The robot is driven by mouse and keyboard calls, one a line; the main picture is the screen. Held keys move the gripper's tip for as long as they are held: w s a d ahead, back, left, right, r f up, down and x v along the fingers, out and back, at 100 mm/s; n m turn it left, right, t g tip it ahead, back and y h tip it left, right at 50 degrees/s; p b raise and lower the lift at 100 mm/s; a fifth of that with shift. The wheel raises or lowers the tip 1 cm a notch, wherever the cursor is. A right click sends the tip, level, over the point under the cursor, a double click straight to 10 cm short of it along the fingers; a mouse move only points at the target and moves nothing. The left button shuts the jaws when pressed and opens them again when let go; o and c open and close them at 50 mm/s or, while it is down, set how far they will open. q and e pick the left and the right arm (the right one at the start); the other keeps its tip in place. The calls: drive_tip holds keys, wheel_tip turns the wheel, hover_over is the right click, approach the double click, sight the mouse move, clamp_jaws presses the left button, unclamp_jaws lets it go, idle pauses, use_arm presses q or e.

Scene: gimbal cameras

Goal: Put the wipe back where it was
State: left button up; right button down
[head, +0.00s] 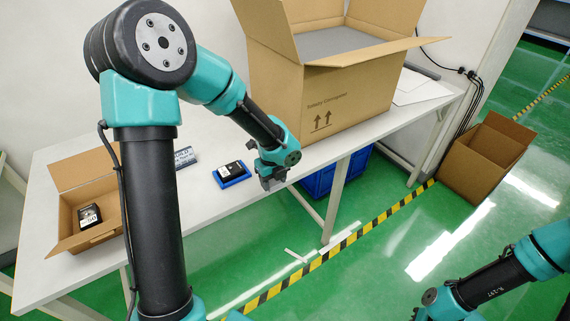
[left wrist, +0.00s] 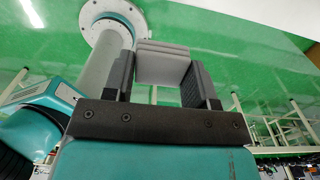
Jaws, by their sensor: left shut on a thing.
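My left gripper (head: 270,182) hangs by the front edge of the white table, right of a blue tray (head: 238,181) that holds a black item. In the left wrist view, my left gripper (left wrist: 163,80) is shut on a grey folded wipe (left wrist: 162,65), gripped between its two dark fingers. The wipe is hard to make out in the head view. My right arm is at the lower right of the head view; its gripper is mostly cut off at the bottom edge, and its jaws cannot be made out.
A large open carton (head: 345,105) stands on the table (head: 200,205) behind my left gripper. A small open carton (head: 75,190) with a black item (head: 89,215) is at the left. A small labelled box (head: 185,157) lies near the blue tray. An open box (head: 480,165) stands on the floor.

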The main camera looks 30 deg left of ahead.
use_arm(q)
drive_tip(key=shift+d, duration=0.15)
drive_tip(key=w+a, duration=0.2)
drive_tip(key=w, duration=0.2)
drive_tip(key=w+a+f, duration=0.1)
drive_tip(key=w+a, duration=0.2)
drive_tip(key=w, duration=0.1)
drive_tip(key=w+a, duration=0.3)
drive_tip(key=w, duration=0.2)
drive_tip(key=shift+f, duration=0.25)
drive_tip(key=shift+a, duration=0.1)
drive_tip(key=shift+w+a, duration=0.15)
drive_tip(key=shift+w, duration=0.2)
drive_tip(key=shift+f, duration=1.8)
drive_tip(key=shift+f, duration=0.1)
